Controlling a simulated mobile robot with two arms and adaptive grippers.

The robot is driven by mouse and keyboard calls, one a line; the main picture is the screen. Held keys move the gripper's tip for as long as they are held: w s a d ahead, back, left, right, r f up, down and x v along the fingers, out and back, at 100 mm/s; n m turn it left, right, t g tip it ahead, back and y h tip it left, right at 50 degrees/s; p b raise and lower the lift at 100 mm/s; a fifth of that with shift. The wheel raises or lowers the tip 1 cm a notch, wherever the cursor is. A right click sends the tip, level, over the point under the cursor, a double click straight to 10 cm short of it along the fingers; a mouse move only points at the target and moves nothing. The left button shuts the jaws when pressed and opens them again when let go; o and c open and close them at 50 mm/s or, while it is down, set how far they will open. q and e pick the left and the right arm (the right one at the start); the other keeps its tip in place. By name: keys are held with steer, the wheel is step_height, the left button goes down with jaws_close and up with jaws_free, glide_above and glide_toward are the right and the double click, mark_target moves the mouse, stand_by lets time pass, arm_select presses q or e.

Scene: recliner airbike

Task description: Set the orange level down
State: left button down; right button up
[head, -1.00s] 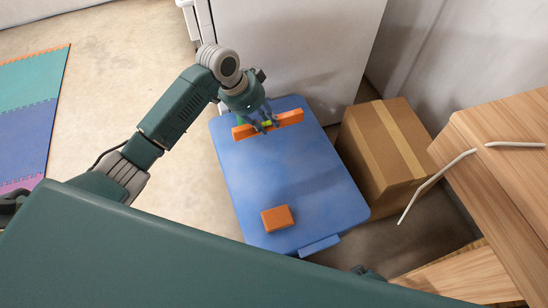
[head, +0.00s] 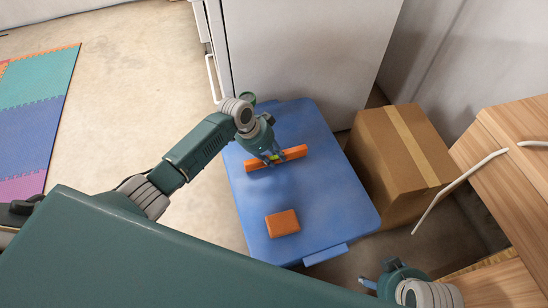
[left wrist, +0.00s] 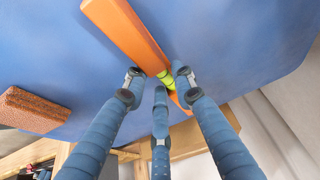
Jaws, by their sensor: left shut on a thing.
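The orange level (head: 291,153) is a long bar with a yellow-green vial at its middle. My left gripper (head: 273,159) is shut on it near the vial, over the far half of a blue flat-topped surface (head: 330,215). In the left wrist view, the level (left wrist: 122,32) runs between my gripper's fingers (left wrist: 158,82), with the blue surface behind it. I cannot tell whether the level touches that surface. My right gripper (head: 375,280) is at the bottom right of the head view, partly cut off, its opening unclear.
An orange-brown block (head: 282,223) lies on the near part of the blue surface; the space between it and the level is clear. A cardboard box (head: 385,160) stands to the right. A white cabinet (head: 300,60) stands behind. A wooden unit (head: 510,160) is at the right.

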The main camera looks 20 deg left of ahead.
steer(key=shift+r, duration=0.15)
arm_select(q)
steer(key=shift+f, duration=0.2)
arm_select(e)
steer(key=shift+r, duration=0.15)
arm_select(q)
steer(key=c, duration=1.4)
jaws_free()
steer(key=shift+r, duration=0.1)
arm_select(e)
steer(key=shift+r, duration=0.1)
arm_select(q)
steer(key=shift+a+r, duration=0.1)
steer(key=shift+r, duration=0.25)
steer(key=p+v, duration=0.3)
steer(key=v, duration=0.8)
steer(key=shift+s+r+p, duration=0.15)
steer(key=shift+s+p, duration=0.05)
steer(key=shift+p, duration=0.15)
arm_select(e)
step_height(320, 180, down, 13)
steer(key=s, duration=0.1)
steer(key=shift+g, duration=0.4)
steer(key=shift+s, duration=0.1)
